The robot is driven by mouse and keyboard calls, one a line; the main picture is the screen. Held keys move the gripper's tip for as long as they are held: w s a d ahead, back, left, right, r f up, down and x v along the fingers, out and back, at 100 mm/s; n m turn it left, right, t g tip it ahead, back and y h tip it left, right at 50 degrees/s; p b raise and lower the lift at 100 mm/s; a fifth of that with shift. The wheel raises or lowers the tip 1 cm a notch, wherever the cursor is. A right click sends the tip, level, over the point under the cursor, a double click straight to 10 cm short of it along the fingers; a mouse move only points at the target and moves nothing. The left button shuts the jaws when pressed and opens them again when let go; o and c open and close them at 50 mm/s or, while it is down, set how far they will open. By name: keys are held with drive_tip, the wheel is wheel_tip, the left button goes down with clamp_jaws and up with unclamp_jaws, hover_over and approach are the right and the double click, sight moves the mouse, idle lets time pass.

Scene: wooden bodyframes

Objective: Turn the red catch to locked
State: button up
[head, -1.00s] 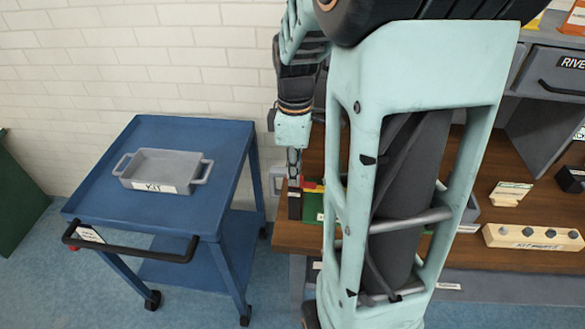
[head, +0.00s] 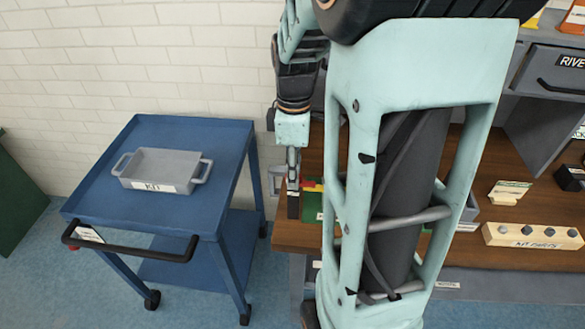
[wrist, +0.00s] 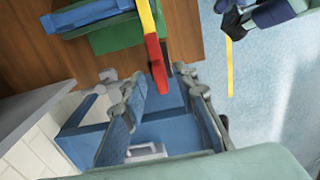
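The red catch (wrist: 156,62) is a flat red bar joined to a yellow strip (wrist: 146,16) in the wrist view, beside a green plate (wrist: 115,36). Its red end reaches between the fingertips of my gripper (wrist: 160,82), with a gap visible on both sides. The fingers are apart and I see no grip on the bar. In the head view my gripper (head: 293,180) points down at the bench's left end, beside a small patch of red (head: 309,184). My arm hides most of the fixture there, and I cannot read any lock marking.
A blue cart (head: 100,190) with a grey kit tray (head: 160,168) stands left of the wooden bench (head: 480,262). A pale block with several knobs (head: 533,236) lies on the bench at right. Blue floor is free in front of the cart.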

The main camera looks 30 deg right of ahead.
wheel_tip(320, 180, up, 12)
idle(0.6)
